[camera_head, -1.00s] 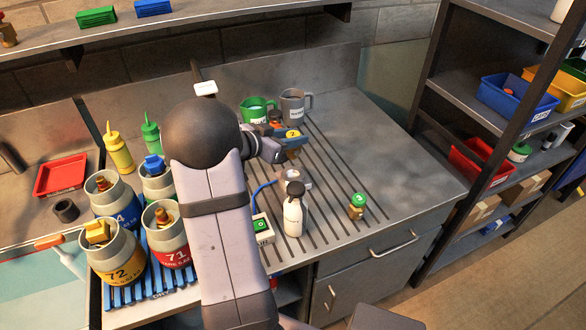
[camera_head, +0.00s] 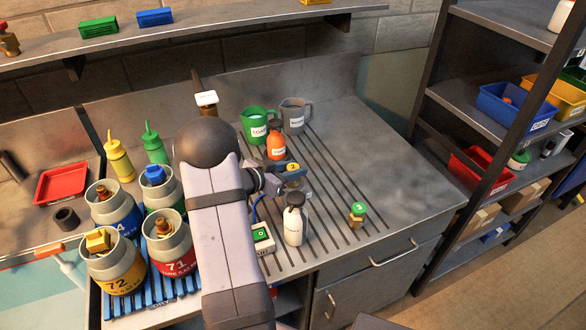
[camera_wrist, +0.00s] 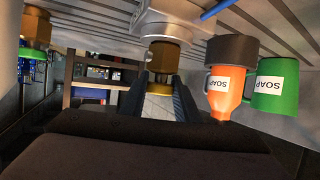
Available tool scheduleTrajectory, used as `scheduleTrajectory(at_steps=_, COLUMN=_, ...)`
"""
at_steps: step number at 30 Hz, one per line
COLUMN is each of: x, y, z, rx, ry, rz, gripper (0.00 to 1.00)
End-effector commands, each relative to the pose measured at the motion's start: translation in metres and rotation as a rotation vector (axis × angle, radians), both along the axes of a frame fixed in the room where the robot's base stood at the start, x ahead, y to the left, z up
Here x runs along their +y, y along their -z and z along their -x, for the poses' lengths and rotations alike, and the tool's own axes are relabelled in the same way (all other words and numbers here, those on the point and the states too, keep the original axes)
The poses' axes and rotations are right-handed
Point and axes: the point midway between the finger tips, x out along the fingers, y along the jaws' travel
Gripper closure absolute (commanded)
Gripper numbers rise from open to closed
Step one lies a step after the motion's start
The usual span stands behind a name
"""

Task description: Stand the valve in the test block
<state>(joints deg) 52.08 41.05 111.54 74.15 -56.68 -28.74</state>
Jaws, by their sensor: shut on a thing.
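The valve is brass with a yellow cap (camera_head: 292,167) and is upright in my gripper (camera_head: 283,179). In the wrist view, which is upside down, its brass body (camera_wrist: 162,55) is between the two fingers (camera_wrist: 160,90). The test block (camera_head: 300,185) is a pale round piece on the grooved worktop with a blue hose; it also shows in the wrist view (camera_wrist: 165,22). The valve's lower end meets the block there; how deep it sits is hidden. A second brass valve with a green cap (camera_head: 357,212) stands to the right.
A white bottle with a dark top (camera_head: 295,222) stands close in front of the block. An orange bottle (camera_head: 276,147), a green jug (camera_head: 257,126) and a grey jug (camera_head: 294,116) stand behind. A box with a green face (camera_head: 262,238) is front left.

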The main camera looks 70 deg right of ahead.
Motion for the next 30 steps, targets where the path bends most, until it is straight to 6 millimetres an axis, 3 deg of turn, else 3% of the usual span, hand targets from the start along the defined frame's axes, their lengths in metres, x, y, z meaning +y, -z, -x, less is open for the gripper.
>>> scheduleTrajectory(at_steps=10, x=-0.001, y=0.002, z=0.0, rx=0.0, ry=0.0, rz=0.003, gripper=1.0)
scheduleTrajectory(at_steps=11, x=0.0, y=0.003, z=0.0, rx=0.0, ry=0.0, rz=0.0, gripper=0.69)
scheduleTrajectory(at_steps=13, x=0.0, y=0.003, z=0.0, rx=0.0, ry=0.0, rz=0.0, gripper=0.53)
scheduleTrajectory(at_steps=25, x=0.0, y=-0.002, z=0.0, rx=0.0, ry=0.0, rz=0.001, gripper=0.53)
scheduleTrajectory(at_steps=30, x=0.013, y=-0.006, z=-0.007, rx=0.0, ry=-0.003, rz=0.001, gripper=0.53)
